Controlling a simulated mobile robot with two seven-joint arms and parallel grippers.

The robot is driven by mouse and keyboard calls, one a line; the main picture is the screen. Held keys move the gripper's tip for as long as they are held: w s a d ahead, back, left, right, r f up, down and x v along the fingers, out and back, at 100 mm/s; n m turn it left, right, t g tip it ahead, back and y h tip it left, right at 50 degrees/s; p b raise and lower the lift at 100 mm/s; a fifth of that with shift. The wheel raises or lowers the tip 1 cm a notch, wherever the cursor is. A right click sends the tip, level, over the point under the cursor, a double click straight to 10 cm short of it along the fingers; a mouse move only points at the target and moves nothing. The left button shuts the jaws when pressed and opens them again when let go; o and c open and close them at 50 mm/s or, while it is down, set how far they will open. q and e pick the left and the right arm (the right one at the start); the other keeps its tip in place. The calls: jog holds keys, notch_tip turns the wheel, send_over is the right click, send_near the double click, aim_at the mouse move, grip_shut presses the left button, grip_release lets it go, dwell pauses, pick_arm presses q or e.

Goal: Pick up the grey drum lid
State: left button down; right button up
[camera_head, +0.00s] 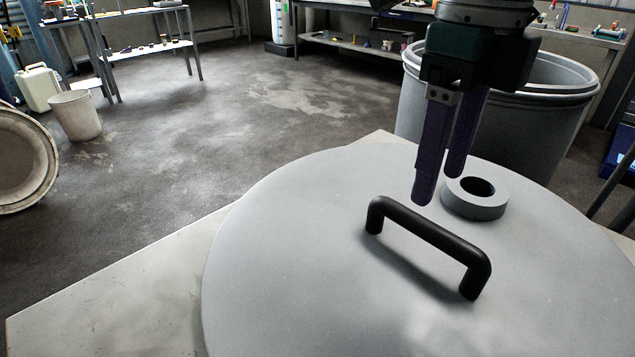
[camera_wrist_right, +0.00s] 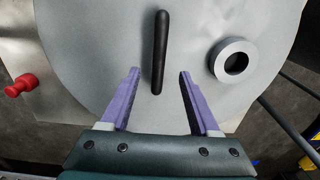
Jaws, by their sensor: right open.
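The grey drum lid (camera_head: 300,230) is a large round disc lying flat on a pale surface. It has a black bar handle (camera_head: 428,240) and a raised grey ring (camera_head: 475,198) with a dark hole. My right gripper (camera_head: 438,190) points down above the lid, behind the handle and beside the ring in the head view. Its purple fingers are open and empty. In the right wrist view the lid (camera_wrist_right: 110,40) fills the upper part, and the handle (camera_wrist_right: 160,52) lies between the lines of the two fingertips (camera_wrist_right: 159,72), apart from both. My left gripper is not in view.
An open grey drum (camera_head: 560,110) stands behind the lid at the right. A white bucket (camera_head: 76,115) and a white canister (camera_head: 38,88) stand on the floor at the left. A red knob-like object (camera_wrist_right: 20,85) shows in the wrist view. The floor at centre left is clear.

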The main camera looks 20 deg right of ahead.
aim_at(427, 222)
jog(key=f, duration=0.2)
jog(key=shift+d+f, duration=0.25)
jog(key=shift+f, duration=0.05)
jog(key=f, duration=0.4)
jog(key=f+b, duration=0.1)
jog(key=f, duration=0.1)
jog(key=shift+s+a, duration=0.1)
jog(key=shift+a, duration=0.15)
jog(key=shift+r, duration=0.1)
jog(key=shift+c, duration=0.3)
grip_shut()
jog(key=shift+r, duration=0.1)
